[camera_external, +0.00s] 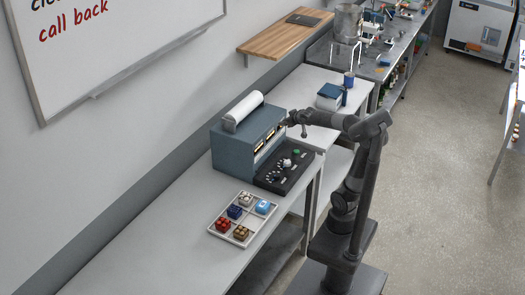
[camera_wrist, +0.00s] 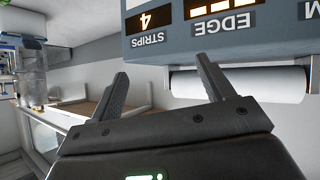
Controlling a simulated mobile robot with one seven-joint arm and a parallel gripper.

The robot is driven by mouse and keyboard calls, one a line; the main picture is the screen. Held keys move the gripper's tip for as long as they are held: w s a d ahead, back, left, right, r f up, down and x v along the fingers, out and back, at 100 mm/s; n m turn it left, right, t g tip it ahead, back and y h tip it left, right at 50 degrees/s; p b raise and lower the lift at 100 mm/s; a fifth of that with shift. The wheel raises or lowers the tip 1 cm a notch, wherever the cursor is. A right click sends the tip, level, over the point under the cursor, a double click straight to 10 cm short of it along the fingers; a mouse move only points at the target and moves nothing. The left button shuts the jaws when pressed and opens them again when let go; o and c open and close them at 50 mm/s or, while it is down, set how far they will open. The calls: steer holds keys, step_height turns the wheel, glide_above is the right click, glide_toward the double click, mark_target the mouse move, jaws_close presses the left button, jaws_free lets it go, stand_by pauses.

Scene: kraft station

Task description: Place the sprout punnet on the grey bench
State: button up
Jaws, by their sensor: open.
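I cannot make out a sprout punnet in either view. My gripper (camera_external: 291,123) is beside the front of the blue-grey machine (camera_external: 231,150), above the bench. In the wrist view my gripper (camera_wrist: 162,68) has its two fingers spread, with nothing between them. The upside-down machine face (camera_wrist: 230,42), with lettering and lit displays, fills the upper right there. A pale grey bench (camera_external: 135,250) runs along the wall in the external view. A darker grey bench (camera_external: 398,62) stands farther back; I cannot tell which one is the task's grey bench.
A compartment tray (camera_external: 213,228) with several small colored items lies on the near bench. A black control panel (camera_external: 274,182) sits in front of the machine. A white roll (camera_external: 244,108) lies on top. The near bench's left end is clear.

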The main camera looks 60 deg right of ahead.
steer(key=s+a+f+n+g+y, duration=0.1)
steer(key=s+a+f+g+y, duration=0.1)
steer(key=s+a, duration=0.7)
steer(key=a+f+y, duration=0.1)
steer(key=a, duration=0.3)
steer(key=shift+s+a+n, duration=0.15)
steer(key=shift+s+n, duration=0.15)
steer(key=shift+o, duration=0.5)
steer(key=s+a+f+n+g+y, duration=0.1)
steer(key=s+a+f+g+y, duration=0.1)
steer(key=s+a, duration=0.5)
steer(key=shift+s+f+n, duration=0.4)
steer(key=shift+s+f, duration=0.4)
steer(key=shift+f, duration=0.05)
steer(key=shift+a, duration=0.1)
steer(key=shift+r, duration=0.15)
